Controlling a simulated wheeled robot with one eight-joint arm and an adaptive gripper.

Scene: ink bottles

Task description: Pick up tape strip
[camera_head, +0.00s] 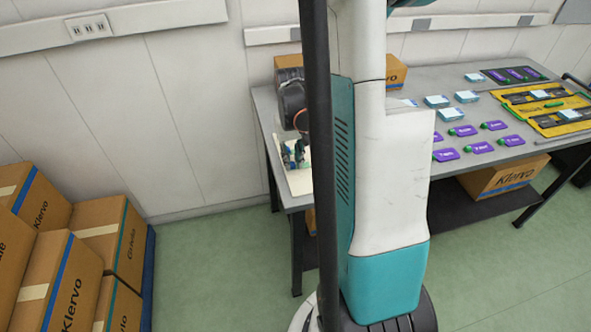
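I cannot make out a tape strip; it may be hidden or too small to tell. My gripper (294,158) is at the left end of the grey table (268,103), over or on a pale cream board (300,182). My own column and arm hide part of this area. The fingers are small and dark with bits of green and blue around them. I cannot tell whether they are open or shut, or whether they touch anything.
Purple-labelled items (445,155) and pale blue items (437,101) lie in rows on the table's right half. Yellow-and-black trays (515,97) sit at the far right. A carton (500,177) is under the table. Stacked cartons (70,280) stand at left. Green floor between is clear.

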